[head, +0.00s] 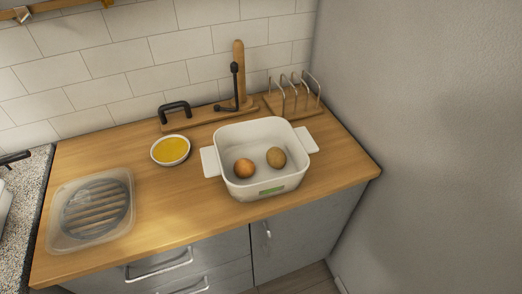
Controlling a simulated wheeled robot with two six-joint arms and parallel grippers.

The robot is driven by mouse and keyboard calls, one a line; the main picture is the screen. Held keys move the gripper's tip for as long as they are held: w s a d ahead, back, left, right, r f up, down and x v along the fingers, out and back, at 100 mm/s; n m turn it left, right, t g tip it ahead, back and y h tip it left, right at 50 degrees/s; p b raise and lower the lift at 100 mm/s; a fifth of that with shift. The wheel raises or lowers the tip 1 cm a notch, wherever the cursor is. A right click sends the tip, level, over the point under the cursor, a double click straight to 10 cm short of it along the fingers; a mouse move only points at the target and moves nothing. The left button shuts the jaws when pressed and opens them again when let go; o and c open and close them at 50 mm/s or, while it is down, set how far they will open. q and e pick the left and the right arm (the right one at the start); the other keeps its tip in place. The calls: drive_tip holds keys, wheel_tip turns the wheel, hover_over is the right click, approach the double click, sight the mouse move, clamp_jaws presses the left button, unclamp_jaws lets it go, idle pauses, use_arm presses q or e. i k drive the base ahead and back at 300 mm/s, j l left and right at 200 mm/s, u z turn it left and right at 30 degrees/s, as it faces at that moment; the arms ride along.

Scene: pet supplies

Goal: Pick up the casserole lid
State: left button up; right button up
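A white casserole (260,187) with two side handles stands open on the wooden worktop, right of the middle. Two round brownish items (276,157) lie inside it, and nothing covers it. A clear, rounded-square piece (125,226) lies flat on the worktop at the left. A dark round shape and ribs show through it. It may be the casserole lid, but I cannot tell for certain. Neither of my grippers is in view.
A white bowl of yellow contents (170,150) is left of the casserole. Behind stand a wooden base with upright post (239,62), a black handle (174,107) and a wire rack (294,97). A wall bounds the right. The worktop's front middle is clear.

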sight(92, 210)
drive_tip(key=u, duration=1.7)
